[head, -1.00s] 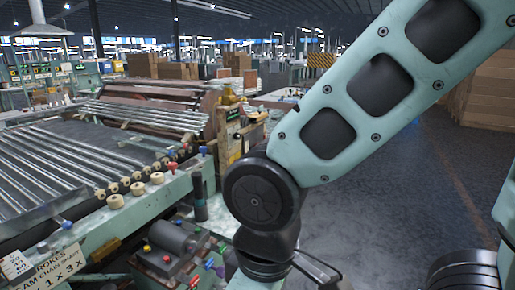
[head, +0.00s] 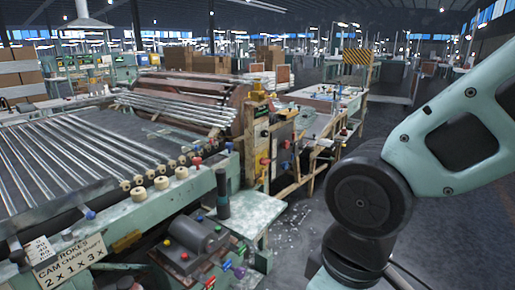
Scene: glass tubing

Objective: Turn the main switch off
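No part that I can surely tell as the main switch shows in the head view. An upright control panel (head: 282,145) with small red and yellow knobs stands at the near right end of the roller machine. Its parts are too small to tell which is a switch or how it is set. My arm enters from the right, with its dark round joint right of the panel in the picture. My gripper is out of view, below the picture's lower edge.
The machine's glass-tube bed (head: 70,160) fills the left. A grey motor box (head: 195,245) with coloured knobs sits low in front, beside a pale green shelf (head: 255,215). A lettered sign (head: 72,262) is at lower left. Grey floor (head: 310,215) lies open between shelf and arm.

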